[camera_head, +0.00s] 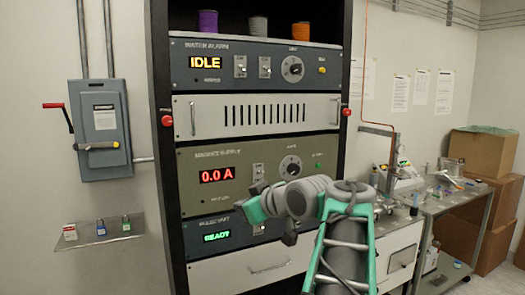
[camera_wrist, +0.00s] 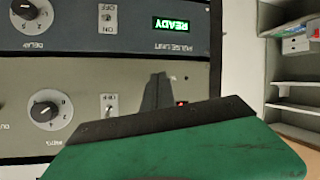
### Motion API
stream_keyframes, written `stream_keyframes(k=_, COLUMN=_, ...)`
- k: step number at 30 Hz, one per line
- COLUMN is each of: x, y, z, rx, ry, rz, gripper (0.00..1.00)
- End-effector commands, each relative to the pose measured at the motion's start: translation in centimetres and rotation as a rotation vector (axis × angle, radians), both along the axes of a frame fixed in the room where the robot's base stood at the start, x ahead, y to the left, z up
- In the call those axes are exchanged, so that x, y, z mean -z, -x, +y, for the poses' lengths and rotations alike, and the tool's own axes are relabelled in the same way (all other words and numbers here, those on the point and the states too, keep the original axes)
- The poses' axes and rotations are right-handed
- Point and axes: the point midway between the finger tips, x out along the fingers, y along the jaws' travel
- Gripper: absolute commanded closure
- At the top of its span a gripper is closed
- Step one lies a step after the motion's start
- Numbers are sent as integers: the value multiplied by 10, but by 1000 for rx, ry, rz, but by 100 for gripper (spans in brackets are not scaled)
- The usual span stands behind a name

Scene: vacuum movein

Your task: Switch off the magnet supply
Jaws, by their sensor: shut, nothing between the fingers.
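The magnet supply (camera_head: 230,152) is the olive-grey rack panel in the middle of the head view. Its red display (camera_head: 217,174) reads 0.0 A. Its small toggle switch (camera_head: 258,171) sits left of a round knob (camera_head: 290,166); a small green lamp shows further right. In the upside-down wrist view, the switch (camera_wrist: 109,110) shows beside the knob (camera_wrist: 50,112); its lever position is too small to tell. My gripper (camera_head: 252,203) is shut and empty, in front of the panel's lower part. Its green and dark finger (camera_wrist: 180,140) hides part of the panel in the wrist view.
The water alarm panel (camera_head: 225,48) above reads IDLE. The pulse unit (camera_head: 197,228) below reads READY. A grey switch box (camera_head: 103,150) with a red handle hangs left, above a shelf of padlocks (camera_head: 95,242). A bench (camera_head: 462,200) and cardboard boxes stand right.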

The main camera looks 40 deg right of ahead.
Motion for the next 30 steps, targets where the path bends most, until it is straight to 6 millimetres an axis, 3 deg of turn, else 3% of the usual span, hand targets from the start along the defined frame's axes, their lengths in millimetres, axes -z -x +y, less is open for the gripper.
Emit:
stream_keyframes(k=1, x=-38, y=17, z=-33, rx=16, ry=49, rz=-52, gripper=100)
stream_keyframes(k=3, x=-70, y=39, z=-57, rx=12, ry=114, rz=-110, gripper=100)
stream_keyframes(k=7, x=-99, y=64, z=-77, rx=3, ry=182, rz=-164, gripper=100)
stream_keyframes(k=20, x=-101, y=62, z=-78, rx=-5, ry=192, rz=-173, gripper=100)
stream_keyframes(k=30, x=-89, y=2, z=-85, rx=-7, ry=189, rz=-171, gripper=100)
